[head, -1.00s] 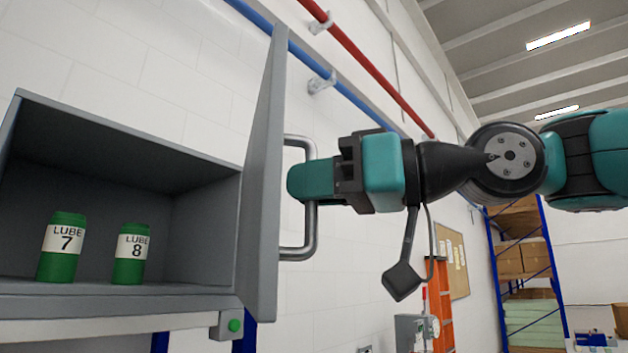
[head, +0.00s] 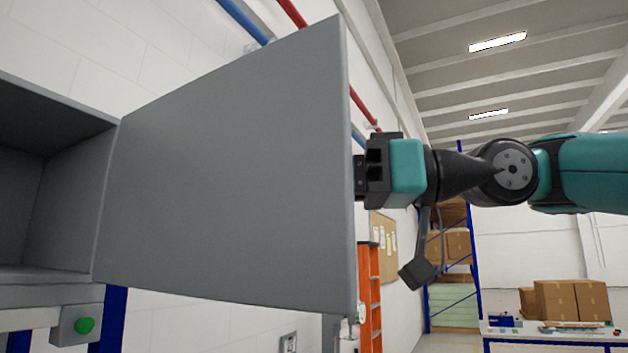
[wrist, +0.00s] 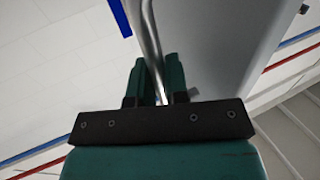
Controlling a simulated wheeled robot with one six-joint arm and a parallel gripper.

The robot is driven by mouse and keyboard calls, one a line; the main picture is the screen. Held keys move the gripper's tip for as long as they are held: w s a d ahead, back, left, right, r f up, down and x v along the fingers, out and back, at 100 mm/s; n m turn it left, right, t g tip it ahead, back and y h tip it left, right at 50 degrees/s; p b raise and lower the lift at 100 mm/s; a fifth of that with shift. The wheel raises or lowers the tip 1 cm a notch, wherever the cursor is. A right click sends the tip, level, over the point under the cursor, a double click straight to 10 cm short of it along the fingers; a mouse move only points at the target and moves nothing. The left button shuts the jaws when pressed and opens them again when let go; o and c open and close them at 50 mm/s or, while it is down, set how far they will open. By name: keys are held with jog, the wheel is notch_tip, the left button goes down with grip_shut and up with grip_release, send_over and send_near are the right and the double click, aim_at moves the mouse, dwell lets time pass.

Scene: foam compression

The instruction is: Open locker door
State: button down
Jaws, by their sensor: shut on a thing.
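The grey locker door (head: 230,170) stands wide open in the head view, its inner face towards the camera. The locker (head: 65,210) is at the left, its dark inside partly in view. In the wrist view the metal door handle (wrist: 150,35) runs between the two teal fingers of my gripper (wrist: 157,68), which is shut on it beside the door (wrist: 218,50). In the head view my wrist is at the door's right edge; the fingers and the handle are hidden behind the door.
A box with a green button (head: 84,325) sits under the locker's front edge. An orange ladder (head: 369,285) and a blue rack (head: 452,270) stand beyond the door. A table (head: 550,335) with cardboard boxes is at the far right.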

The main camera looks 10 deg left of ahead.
jog(key=shift+w, duration=0.2)
jog(key=shift+s, duration=0.1)
jog(key=c, duration=1.2)
grip_release()
jog(key=shift+a, duration=0.1)
jog(key=shift+o, duration=0.2)
